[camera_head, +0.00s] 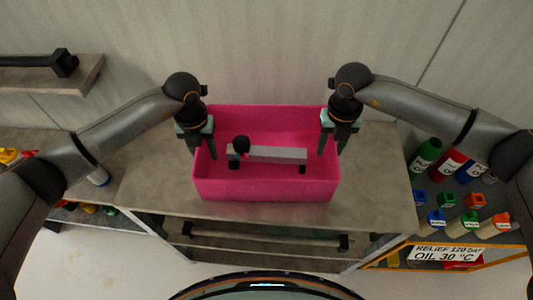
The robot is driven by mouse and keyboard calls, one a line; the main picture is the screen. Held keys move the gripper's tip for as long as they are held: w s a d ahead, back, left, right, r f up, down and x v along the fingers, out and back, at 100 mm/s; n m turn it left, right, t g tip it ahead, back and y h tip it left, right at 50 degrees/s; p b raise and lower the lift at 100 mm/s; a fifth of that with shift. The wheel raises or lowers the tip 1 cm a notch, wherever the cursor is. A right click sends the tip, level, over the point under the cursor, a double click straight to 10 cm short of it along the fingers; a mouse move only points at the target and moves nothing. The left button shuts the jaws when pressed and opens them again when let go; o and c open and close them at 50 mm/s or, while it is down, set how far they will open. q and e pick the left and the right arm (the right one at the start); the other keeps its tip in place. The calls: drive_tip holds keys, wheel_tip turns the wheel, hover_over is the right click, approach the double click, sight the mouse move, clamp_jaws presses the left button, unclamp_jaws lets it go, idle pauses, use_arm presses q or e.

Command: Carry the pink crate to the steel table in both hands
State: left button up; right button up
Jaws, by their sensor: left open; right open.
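The pink crate (265,189) stands upright on a grey-brown worktop (375,190) in the middle of the head view. Inside it lies a grey bar-shaped part (272,153) with a black knob at its left end. My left gripper (204,155) is open at the crate's left wall, with its fingers pointing down. My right gripper (330,150) is open at the right wall, also pointing down. Whether the fingers touch the walls, I cannot tell. I cannot identify a steel table.
A shelf with a black bar (35,61) is at the upper left. Colored bottles (445,165) and a yellow-edged rack with a label sign (445,252) stand at the right. Pale floor is open in front.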

use_arm(q)
clamp_jaws()
use_arm(e)
clamp_jaws()
use_arm(q)
drive_tip(key=shift+r, duration=0.1)
use_arm(e)
drive_tip(key=shift+r, duration=0.1)
idle(0.8)
